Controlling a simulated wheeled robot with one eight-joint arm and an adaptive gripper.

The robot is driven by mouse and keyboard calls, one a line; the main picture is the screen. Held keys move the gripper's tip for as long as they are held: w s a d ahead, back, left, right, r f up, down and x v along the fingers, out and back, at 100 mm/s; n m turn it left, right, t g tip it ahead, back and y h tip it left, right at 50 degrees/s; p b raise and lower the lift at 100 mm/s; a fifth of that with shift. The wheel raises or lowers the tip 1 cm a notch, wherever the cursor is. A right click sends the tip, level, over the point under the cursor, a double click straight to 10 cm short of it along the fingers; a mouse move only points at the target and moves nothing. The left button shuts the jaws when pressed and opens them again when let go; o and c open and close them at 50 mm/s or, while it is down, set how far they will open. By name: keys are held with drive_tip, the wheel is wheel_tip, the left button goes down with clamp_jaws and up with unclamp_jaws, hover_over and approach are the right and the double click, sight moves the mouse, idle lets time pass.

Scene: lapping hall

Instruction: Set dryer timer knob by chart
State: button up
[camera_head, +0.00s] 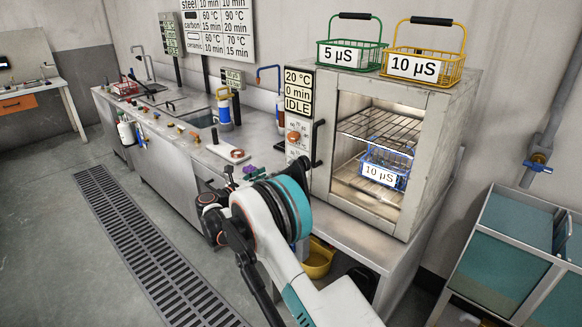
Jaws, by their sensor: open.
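The dryer (432,115) stands at centre right with a lit chamber. Its display (298,90) reads 20 °C, 0 min, IDLE. Below it, the control panel (299,131) carries an orange knob (294,137) and smaller markings I cannot read. A blue basket (384,166) labelled 10 µS is inside, under a wire shelf. The wall chart (226,30) is cut off at the top; rows for steel, carbon and ceramic list temperatures and minutes. My arm rises in front of the bench, its folded joints left and below the panel. My gripper's fingers cannot be made out.
A green basket (350,49) labelled 5 µS and a yellow basket (425,64) labelled 10 µS stand on the dryer. The sink bench (165,145) runs left, with bottles and coloured valves. A teal cabinet (510,262) stands right. The floor by the drain grate (145,250) is clear.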

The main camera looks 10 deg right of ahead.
sight(290, 165)
drive_tip(key=b+x, duration=0.1)
drive_tip(key=x, duration=0.3)
drive_tip(key=b+x, duration=0.2)
drive_tip(key=x, duration=0.3)
drive_tip(key=b+x, duration=0.1)
drive_tip(key=x, duration=0.3)
drive_tip(key=shift+w+f, duration=0.25)
drive_tip(key=shift+f, duration=0.05)
drive_tip(key=c, duration=1.1)
